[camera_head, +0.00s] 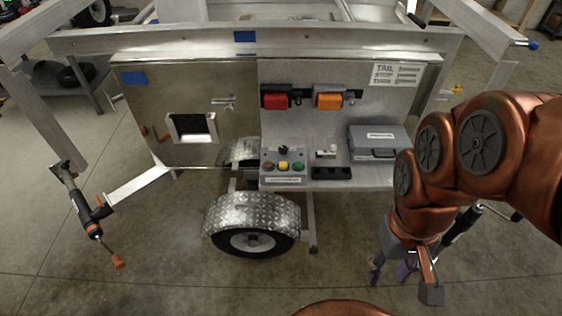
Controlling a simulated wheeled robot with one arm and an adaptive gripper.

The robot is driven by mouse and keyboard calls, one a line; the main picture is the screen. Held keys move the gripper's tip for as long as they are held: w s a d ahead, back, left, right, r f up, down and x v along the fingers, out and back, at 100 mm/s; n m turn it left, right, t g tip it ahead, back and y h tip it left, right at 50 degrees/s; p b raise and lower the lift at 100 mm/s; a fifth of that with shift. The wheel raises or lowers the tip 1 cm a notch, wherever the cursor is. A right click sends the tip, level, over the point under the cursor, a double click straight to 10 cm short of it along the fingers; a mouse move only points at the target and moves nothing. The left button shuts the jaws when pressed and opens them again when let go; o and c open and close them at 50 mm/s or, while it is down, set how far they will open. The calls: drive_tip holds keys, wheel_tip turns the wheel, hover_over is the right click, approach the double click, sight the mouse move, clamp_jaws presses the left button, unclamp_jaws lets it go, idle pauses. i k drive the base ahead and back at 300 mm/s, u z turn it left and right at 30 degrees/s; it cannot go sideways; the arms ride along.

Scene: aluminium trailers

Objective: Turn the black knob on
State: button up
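The black knob (283,150) sits on a small grey control box (283,177) on the trailer's shelf. It is above a row of red, yellow and green buttons (283,167). Its exact pointer angle is too small to read. My gripper (390,269) hangs low at the right, below my copper-coloured arm and well apart from the knob. Its fingertips are small, dark and partly hidden by my wrist, so I cannot tell whether they are open. Nothing is clearly held.
A red lamp (275,97) and an orange lamp (328,97) are mounted above the shelf. A grey case (377,142) and a black tray (331,173) stand right of the control box. A wheel fender (252,214) juts out below. The floor in front is clear.

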sight(283, 150)
drive_tip(key=u, duration=0.1)
drive_tip(key=i, duration=0.6)
drive_tip(key=u, duration=1.25)
